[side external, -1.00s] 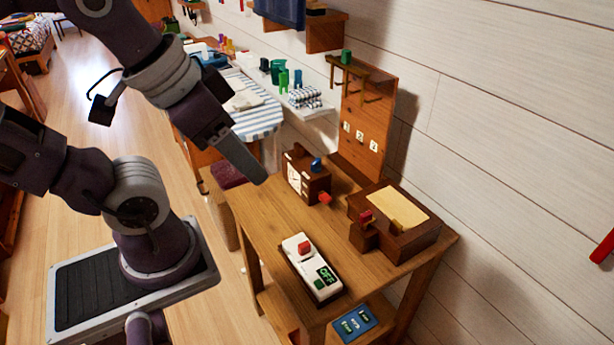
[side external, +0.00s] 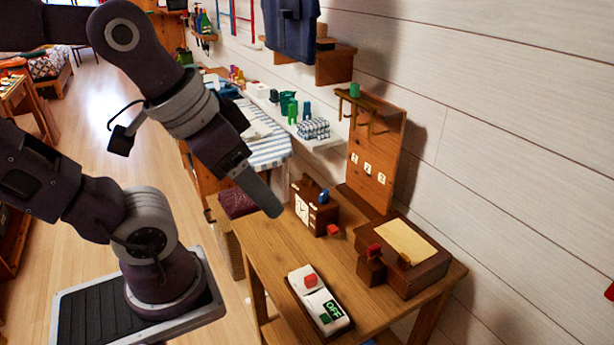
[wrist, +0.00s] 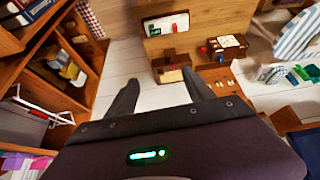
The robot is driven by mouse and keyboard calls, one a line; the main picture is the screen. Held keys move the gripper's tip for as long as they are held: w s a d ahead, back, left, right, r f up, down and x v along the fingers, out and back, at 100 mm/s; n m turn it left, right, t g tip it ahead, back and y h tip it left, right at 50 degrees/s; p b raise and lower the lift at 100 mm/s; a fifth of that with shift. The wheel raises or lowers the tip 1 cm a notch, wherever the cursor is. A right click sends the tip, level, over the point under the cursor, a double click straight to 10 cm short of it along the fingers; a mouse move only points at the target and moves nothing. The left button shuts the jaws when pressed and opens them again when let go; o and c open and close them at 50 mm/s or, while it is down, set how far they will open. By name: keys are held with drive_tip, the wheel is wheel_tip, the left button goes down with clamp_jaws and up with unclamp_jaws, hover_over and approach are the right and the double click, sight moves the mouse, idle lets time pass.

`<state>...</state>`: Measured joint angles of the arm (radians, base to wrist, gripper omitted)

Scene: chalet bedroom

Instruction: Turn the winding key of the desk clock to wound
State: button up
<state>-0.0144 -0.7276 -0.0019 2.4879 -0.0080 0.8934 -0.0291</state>
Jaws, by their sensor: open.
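The desk clock (side external: 301,207) is a brown wooden box with a white face, standing on the wooden desk (side external: 280,257). It has a red piece (side external: 333,230) low on its right side and a blue piece (side external: 322,195) on top. I cannot tell which is the winding key. The clock also shows small in the wrist view (wrist: 231,42), right of the gripper. My gripper (side external: 274,209) is in the air left of the clock, apart from it. In the wrist view my gripper (wrist: 160,77) has its fingers spread, with nothing held.
A white switch box reading OFF (side external: 318,299) lies on the desk's front part. A brown box with a tan top (side external: 433,266) stands at the right. A hook board (side external: 377,150) rises behind. Desk surface between the clock and switch box is clear.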

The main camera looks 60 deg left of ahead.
drive_tip(key=w+a+n, duration=0.3)
drive_tip(key=w+n, duration=0.4)
drive_tip(key=w, duration=0.2)
drive_tip(key=n+g, duration=0.1)
drive_tip(key=n, duration=2.7)
hover_over(306, 176)
drive_tip(key=s, duration=0.3)
wheel_tip(306, 176, down, 21)
drive_tip(key=x, duration=0.7)
drive_tip(key=shift+s+d, duration=0.1)
drive_tip(key=shift+f, duration=0.35)
clamp_jaws()
